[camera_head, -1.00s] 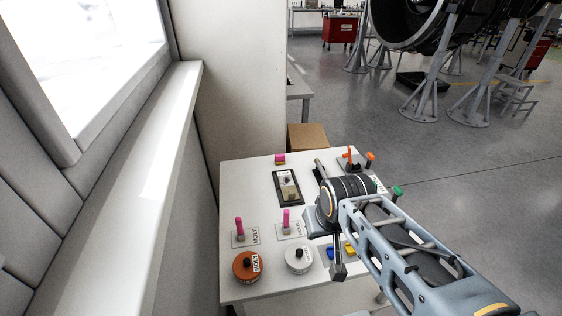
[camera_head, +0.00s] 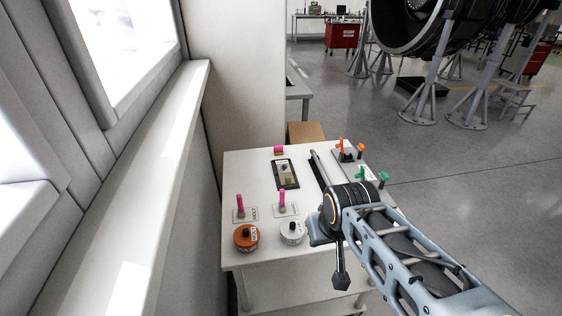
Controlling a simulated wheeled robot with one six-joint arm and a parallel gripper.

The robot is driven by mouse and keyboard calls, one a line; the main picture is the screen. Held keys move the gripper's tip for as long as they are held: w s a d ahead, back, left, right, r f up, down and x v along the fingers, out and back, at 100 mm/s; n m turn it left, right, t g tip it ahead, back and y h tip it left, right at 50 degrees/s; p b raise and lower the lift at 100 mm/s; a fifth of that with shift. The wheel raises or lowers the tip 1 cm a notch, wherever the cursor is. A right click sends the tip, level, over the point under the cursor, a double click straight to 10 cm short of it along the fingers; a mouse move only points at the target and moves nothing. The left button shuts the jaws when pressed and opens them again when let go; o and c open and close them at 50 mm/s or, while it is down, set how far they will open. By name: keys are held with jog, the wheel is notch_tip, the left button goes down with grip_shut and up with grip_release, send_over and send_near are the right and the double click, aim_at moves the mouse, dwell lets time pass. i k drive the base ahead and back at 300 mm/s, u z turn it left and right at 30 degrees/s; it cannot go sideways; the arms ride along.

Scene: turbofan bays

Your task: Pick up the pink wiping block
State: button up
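The pink wiping block (camera_head: 279,150) is a small block, pink on top with a yellowish lower part. It lies near the far edge of the white table, behind the dark-framed tray. My gripper (camera_head: 341,281) hangs down at the table's front right side, well apart from the block and nearer to the camera. Only a dark, narrow part of it shows, so I cannot see whether its fingers are open or hold anything.
The table (camera_head: 262,178) also bears a dark tray (camera_head: 278,163), two pink-handled brushes (camera_head: 239,203), an orange tin (camera_head: 246,238), a white tin (camera_head: 291,233), and orange and green-handled items at right. A wall and window ledge (camera_head: 150,190) border the left.

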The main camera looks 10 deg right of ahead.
aim_at(279, 149)
jog(key=k, duration=1.3)
jog(key=z, duration=1.5)
jog(key=i, duration=5.6)
jog(key=u, duration=4.55)
jog(key=i, duration=1.65)
jog(key=z, duration=0.05)
